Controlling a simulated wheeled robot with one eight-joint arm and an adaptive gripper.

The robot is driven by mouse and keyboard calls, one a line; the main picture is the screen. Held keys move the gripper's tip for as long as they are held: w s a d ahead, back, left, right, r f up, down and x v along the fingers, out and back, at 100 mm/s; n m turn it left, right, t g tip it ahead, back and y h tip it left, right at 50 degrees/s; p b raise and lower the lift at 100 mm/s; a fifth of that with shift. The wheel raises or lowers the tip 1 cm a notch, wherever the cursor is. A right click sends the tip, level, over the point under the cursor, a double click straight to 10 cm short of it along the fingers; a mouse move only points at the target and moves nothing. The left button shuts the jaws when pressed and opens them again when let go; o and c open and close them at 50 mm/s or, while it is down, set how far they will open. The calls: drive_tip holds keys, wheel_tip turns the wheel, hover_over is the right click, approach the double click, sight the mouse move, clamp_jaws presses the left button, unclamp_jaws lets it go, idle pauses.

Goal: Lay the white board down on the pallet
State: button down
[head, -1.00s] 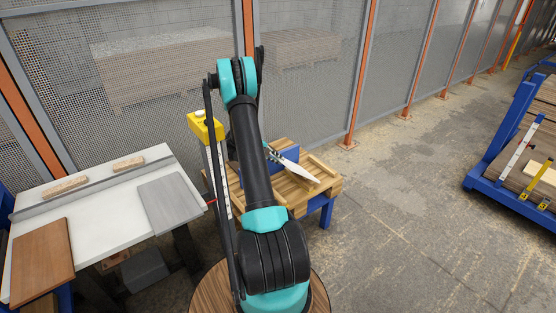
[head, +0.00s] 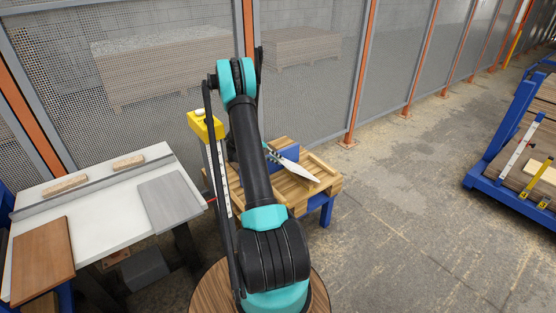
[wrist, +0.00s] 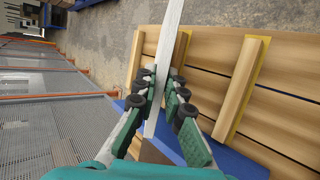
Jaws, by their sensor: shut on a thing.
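The white board (head: 299,170) is a thin, pale piece held over the wooden pallet (head: 325,172). In the wrist view the board (wrist: 172,30) appears as a narrow strip, seen nearly edge-on, running up between the fingers. My gripper (wrist: 162,80) is shut on it, with green-and-black fingers on both sides. In the head view my own arm hides most of the gripper. The pallet (wrist: 275,115) shows to the right of the board in the wrist view, with raised wooden battens edged in yellow. Whether the board touches the pallet I cannot tell.
A blue upright panel (head: 288,153) stands at the pallet. A white worktable (head: 110,210) with a grey board (head: 170,203) and a brown board (head: 42,262) is at left. A mesh fence (head: 310,90) runs behind. A blue cart (head: 480,181) is at far right; the floor between is clear.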

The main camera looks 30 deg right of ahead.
drive_tip(key=shift+a+f, duration=0.15)
drive_tip(key=shift+f, duration=0.05)
drive_tip(key=shift+a+f, duration=0.25)
drive_tip(key=shift+a+f+h, duration=0.1)
drive_tip(key=shift+f+h, duration=0.05)
drive_tip(key=shift+h, duration=0.15)
drive_tip(key=c, duration=1.5)
unclamp_jaws()
drive_tip(key=shift+a+f, duration=0.1)
drive_tip(key=shift+c, duration=0.2)
drive_tip(key=shift+o, duration=0.3)
